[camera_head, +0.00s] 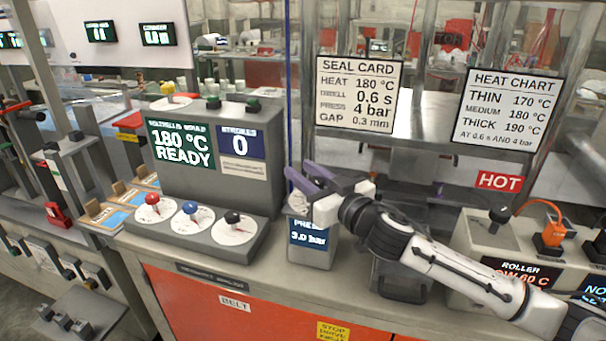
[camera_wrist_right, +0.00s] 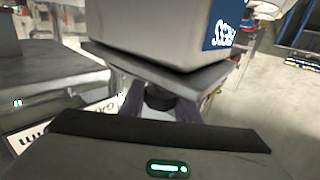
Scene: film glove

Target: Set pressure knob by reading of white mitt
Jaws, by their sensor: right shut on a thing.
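The grey pressure unit (camera_head: 312,252) stands on the counter, its blue display reading "PRESS" and what looks like 3.0 bar. My right gripper (camera_head: 309,178) is over the top of this unit, its purple fingers pointing to the left. In the right wrist view the fingers (camera_wrist_right: 158,102) are shut on a dark round knob (camera_wrist_right: 160,97), beside the grey housing (camera_wrist_right: 160,28) with its blue display. In the head view the gripper hides the knob. I cannot make out a white mitt. My left gripper is not in view.
A sealer console (camera_head: 187,170) shows "180 °C READY" and 0, with red, blue and black knobs on its base. A seal card (camera_head: 358,95) lists 4 bar; a heat chart (camera_head: 507,108) hangs beside it. A roller unit (camera_head: 510,255) stands right, near a red HOT sign (camera_head: 499,181).

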